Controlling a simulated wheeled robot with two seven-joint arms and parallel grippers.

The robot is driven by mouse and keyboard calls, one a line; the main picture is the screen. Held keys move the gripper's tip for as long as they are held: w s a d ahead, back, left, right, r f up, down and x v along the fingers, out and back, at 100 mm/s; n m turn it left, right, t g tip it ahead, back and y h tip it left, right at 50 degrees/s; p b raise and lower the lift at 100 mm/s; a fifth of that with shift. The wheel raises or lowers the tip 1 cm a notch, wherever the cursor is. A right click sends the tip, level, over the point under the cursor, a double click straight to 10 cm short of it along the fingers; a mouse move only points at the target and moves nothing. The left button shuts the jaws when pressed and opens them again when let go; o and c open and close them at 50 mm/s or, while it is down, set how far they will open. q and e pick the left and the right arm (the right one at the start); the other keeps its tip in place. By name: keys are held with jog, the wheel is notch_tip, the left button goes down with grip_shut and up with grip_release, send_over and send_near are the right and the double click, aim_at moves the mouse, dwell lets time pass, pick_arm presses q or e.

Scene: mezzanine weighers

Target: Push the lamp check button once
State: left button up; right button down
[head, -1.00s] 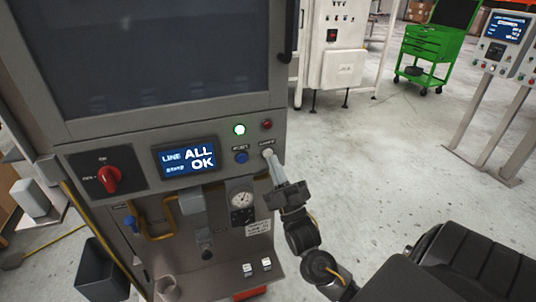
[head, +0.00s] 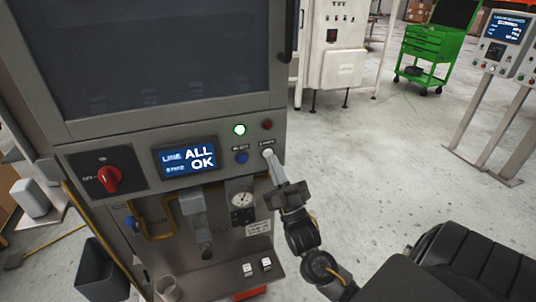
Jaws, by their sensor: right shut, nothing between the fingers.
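The control panel (head: 130,148) of a grey machine has a small white button (head: 267,152) at its right end, under a small label too blurred to read for certain. My right gripper (head: 272,160) is shut and empty. Its fingertips are at the white button and cover part of it; I cannot tell whether they touch it or press it in. A blue button (head: 241,157) is just left of it. Above them a green lamp (head: 239,129) is lit and a red lamp (head: 267,124) looks unlit. My left gripper is not in view.
A display (head: 187,158) reads "ALL OK". A red rotary switch (head: 109,178) is at the panel's left. Below are a gauge (head: 241,199), a yellow pipe (head: 157,230) and a shelf with a cup (head: 167,288).

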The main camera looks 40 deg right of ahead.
jog(key=shift+w, duration=0.1)
dwell(0.3)
jog(key=shift+w+d, duration=0.15)
jog(key=shift+w, duration=0.15)
jog(key=shift+w+d, duration=0.1)
jog(key=shift+w, duration=0.25)
dwell(0.7)
jog(key=shift+s, duration=0.15)
jog(key=shift+s+a+p, duration=0.3)
jog(key=shift+s+p, duration=0.1)
jog(key=shift+s, duration=0.25)
jog(key=shift+s+a+p, duration=0.25)
jog(key=shift+s, duration=0.55)
jog(key=shift+s+a+p, duration=0.2)
jog(key=shift+s+a, duration=0.1)
jog(key=shift+s, duration=0.45)
jog(key=shift+s+a+p, duration=0.25)
jog(key=shift+s, duration=0.55)
